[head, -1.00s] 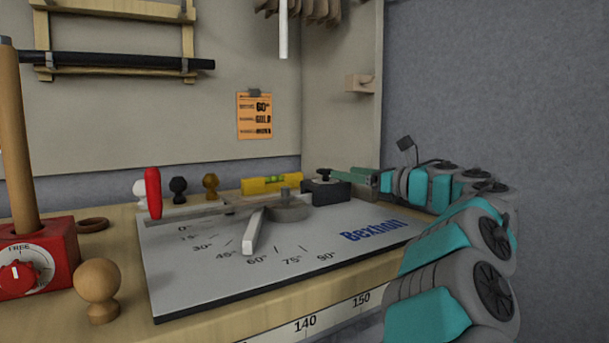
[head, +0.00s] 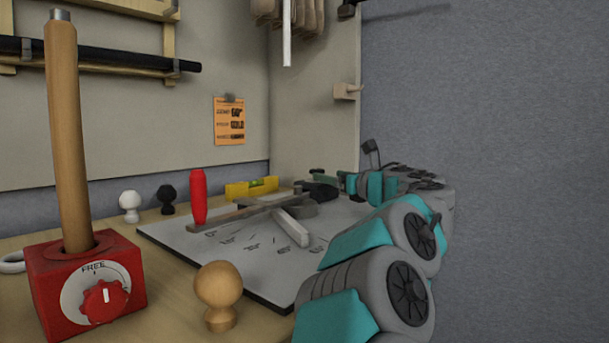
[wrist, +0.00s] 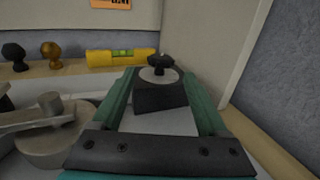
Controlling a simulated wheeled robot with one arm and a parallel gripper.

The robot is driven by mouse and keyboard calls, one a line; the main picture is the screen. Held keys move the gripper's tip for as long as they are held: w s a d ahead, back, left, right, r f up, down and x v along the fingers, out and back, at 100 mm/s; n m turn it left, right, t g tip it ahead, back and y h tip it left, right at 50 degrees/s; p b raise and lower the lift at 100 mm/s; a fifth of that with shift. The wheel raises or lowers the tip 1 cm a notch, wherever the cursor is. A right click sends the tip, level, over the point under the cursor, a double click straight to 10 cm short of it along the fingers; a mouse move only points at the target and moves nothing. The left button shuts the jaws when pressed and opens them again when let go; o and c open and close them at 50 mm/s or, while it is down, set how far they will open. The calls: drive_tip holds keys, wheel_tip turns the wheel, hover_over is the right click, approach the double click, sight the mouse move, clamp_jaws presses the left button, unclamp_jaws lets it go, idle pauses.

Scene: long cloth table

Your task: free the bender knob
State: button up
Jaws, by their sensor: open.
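The bender is a grey plate (head: 265,283) with angle marks, a red-handled lever (head: 198,197), a round die (wrist: 52,132) and a pale bar (head: 290,227) over the plate. At its far end a black block (wrist: 160,97) carries the black bender knob (wrist: 160,62) on a pale round disc. My gripper (wrist: 160,74) is open, its two green fingers reaching along both sides of the block. The knob stands between and just beyond the fingertips, apart from them as far as I can tell. In the head view my gripper (head: 322,174) partly hides the block.
A yellow level (wrist: 120,57) lies behind the bender. A side panel (wrist: 210,50) rises close to my gripper's right.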

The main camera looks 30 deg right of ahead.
sight(317, 169)
drive_tip(key=w, duration=0.7)
drive_tip(key=shift+w+d+p, duration=0.1)
drive_tip(key=shift+w+p, duration=0.2)
drive_tip(key=shift+p, duration=0.1)
clamp_jaws()
